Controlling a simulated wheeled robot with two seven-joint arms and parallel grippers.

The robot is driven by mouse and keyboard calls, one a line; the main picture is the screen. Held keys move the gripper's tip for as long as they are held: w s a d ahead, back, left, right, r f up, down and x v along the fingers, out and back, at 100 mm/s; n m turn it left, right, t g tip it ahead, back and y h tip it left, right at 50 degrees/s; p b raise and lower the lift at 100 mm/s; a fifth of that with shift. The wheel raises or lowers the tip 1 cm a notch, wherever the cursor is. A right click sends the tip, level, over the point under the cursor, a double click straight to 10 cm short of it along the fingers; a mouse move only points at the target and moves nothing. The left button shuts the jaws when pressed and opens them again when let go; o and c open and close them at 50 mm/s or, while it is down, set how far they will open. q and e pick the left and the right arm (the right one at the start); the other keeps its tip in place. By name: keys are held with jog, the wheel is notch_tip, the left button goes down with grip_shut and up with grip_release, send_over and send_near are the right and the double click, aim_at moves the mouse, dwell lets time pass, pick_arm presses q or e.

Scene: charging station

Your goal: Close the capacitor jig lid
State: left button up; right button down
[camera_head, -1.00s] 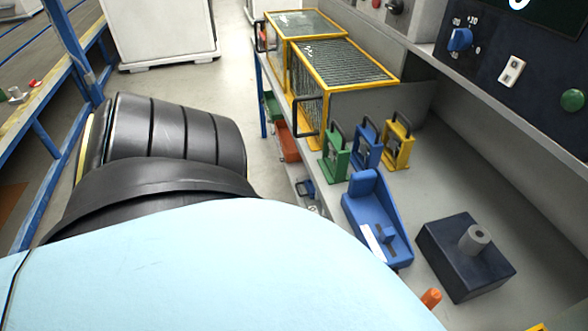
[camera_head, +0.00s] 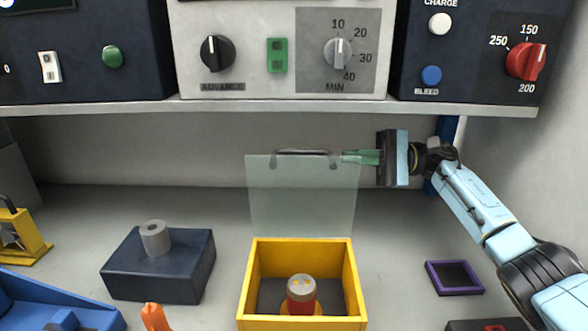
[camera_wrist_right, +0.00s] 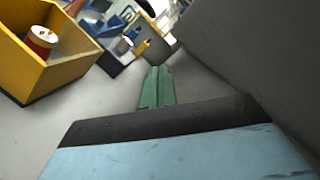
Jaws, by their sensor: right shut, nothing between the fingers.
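The capacitor jig is a yellow open box (camera_head: 357,280) on the bench in the head view. Its clear lid (camera_head: 302,205) stands open, upright at the box's back edge, with a dark handle (camera_head: 303,153) along the top. A red capacitor with a grey top (camera_head: 301,294) stands inside the box. The box (camera_wrist_right: 60,72) and capacitor also show in the right wrist view. My right gripper (camera_head: 346,157) is shut and empty, its green fingers pointing left at the lid's top right corner, close to the handle. Whether they touch the lid I cannot tell. My left gripper is out of view.
A control shelf (camera_head: 300,106) overhangs the bench above the lid. A dark block with a grey cylinder (camera_head: 158,262) stands left of the box. A purple-framed dark tray (camera_head: 454,278) lies to its right. The bench between box and tray is clear.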

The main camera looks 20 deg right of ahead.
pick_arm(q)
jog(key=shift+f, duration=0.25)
pick_arm(e)
jog(key=s+a+r, duration=0.3)
jog(key=a, duration=0.6)
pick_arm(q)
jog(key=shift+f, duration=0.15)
pick_arm(e)
jog(key=shift+w+a, duration=0.1)
